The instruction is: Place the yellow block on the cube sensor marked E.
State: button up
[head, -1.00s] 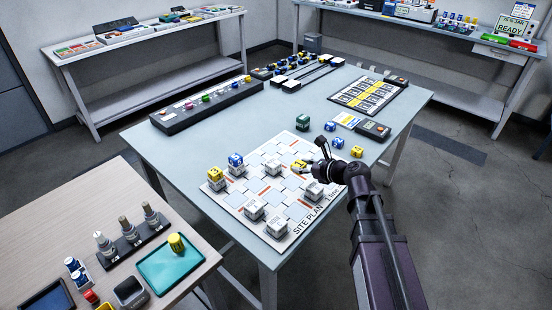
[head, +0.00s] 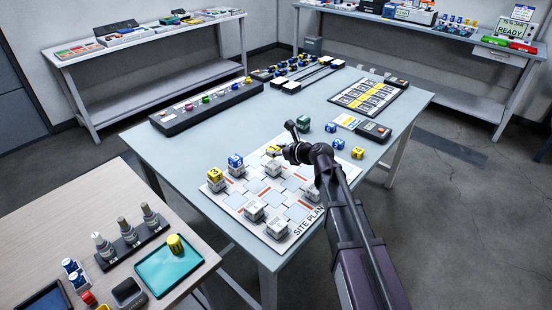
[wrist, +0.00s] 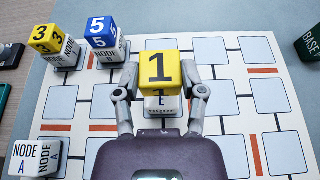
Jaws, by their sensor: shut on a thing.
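The yellow block marked 1 (wrist: 159,68) is between the two fingers of my gripper (wrist: 160,88) in the wrist view. My gripper is shut on it. A white cube sensor marked E (wrist: 161,105) shows directly below the block, partly hidden by it and by my gripper. The block looks lined up over that cube; I cannot tell whether they touch. In the head view the yellow block (head: 273,149) shows just left of my gripper (head: 281,150), over the far part of the site plan board.
A yellow block marked 3 (wrist: 53,38) and a blue block marked 5 (wrist: 101,30) stand on node cubes at the left. A node cube marked A (wrist: 36,157) is at lower left. A green block (wrist: 308,44) is at the right. Several board squares are bare.

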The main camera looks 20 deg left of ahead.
aim_at(276, 165)
jog(key=shift+f+b, duration=1.75)
jog(key=shift+b, duration=0.05)
jog(key=shift+f, duration=0.15)
jog(key=o, duration=1)
jog(key=shift+r, duration=0.25)
jog(key=shift+p+v, duration=2.35)
jog(key=shift+v, duration=3.65)
